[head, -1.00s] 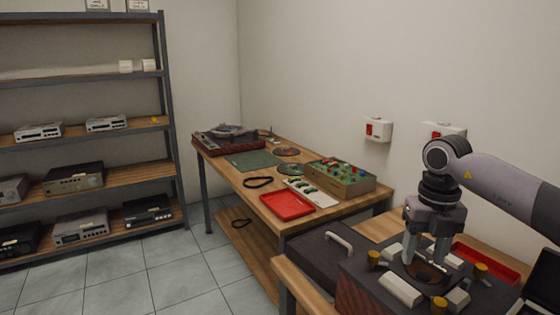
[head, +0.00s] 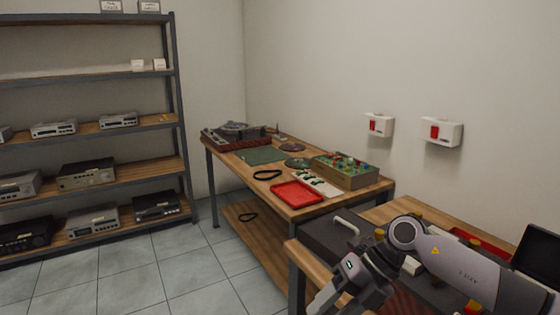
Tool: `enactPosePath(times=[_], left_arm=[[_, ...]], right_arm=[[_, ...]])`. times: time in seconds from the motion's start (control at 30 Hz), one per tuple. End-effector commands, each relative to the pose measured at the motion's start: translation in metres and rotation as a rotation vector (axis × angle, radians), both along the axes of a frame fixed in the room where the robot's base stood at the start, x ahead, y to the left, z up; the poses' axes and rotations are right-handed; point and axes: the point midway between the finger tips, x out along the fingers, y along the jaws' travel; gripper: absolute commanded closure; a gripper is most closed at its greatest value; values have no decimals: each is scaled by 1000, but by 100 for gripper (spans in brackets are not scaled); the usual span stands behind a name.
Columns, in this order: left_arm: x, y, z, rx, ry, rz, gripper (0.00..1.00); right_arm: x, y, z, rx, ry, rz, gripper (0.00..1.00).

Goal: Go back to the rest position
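My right arm comes in from the right edge of the head view. Its gripper (head: 328,298) points down and left, low in the picture, in front of the near bench. The fingers run toward the bottom edge, so I cannot tell whether they are open or shut. I see nothing clearly held. My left gripper is not in view.
The near bench (head: 300,262) carries a dark case with a pale handle (head: 346,226), partly hidden by my arm. Beyond it a workbench holds a red tray (head: 297,192), a green mat (head: 262,155) and a turntable (head: 236,134). Shelves (head: 182,170) stand left; the tiled floor (head: 150,270) is clear.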

Motion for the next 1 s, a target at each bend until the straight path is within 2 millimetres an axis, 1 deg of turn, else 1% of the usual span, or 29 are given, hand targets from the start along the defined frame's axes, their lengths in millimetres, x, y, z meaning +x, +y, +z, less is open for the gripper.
enactPosePath(times=[0.03,0.1,0.2,0.3,0.43,0.57,0.67,0.73,0.87,0.93,1.0], left_arm=[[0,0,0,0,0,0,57],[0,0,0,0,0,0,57],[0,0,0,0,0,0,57],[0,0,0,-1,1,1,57],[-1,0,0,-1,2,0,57],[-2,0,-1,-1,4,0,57],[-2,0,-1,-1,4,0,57],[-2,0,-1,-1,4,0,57],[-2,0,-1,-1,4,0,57],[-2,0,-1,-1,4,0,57],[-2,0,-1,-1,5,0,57]], right_arm=[[-14,23,-6,115,32,1,47],[-28,50,-6,272,67,-19,47],[-43,79,1,488,122,-81,47],[-53,97,10,687,183,-179,47],[-55,103,19,915,268,-355,47],[-49,92,19,1100,361,-583,47],[-44,75,8,1206,438,-785,47],[-41,58,-5,1259,492,-937,47],[-44,22,-42,1310,597,-1238,47],[-51,1,-66,1312,655,-1406,47],[-63,-20,-94,1294,717,-1575,47]])
